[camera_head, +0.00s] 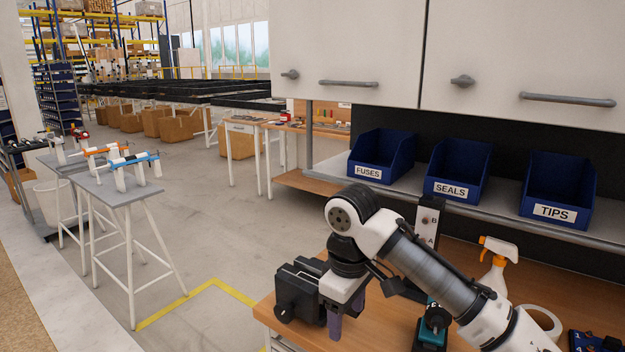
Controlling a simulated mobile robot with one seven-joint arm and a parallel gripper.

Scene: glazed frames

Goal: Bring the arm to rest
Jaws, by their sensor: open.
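My arm reaches up from the lower right, bends at a dark joint and hangs down over the left end of the wooden workbench (390,312). My gripper (335,325) points downward there, close to the bench's left edge. Its jaws are open, and I see nothing between them. The far finger is partly hidden by the gripper body. I cannot tell how high the fingertips are above the bench.
Blue bins labelled FUSES (381,158), SEALS (458,172) and TIPS (558,192) stand on a shelf under white cabinets (480,50). A spray bottle (495,265) and a tape roll (541,322) are right of my arm. Small grey tables (115,187) stand left; the floor between is clear.

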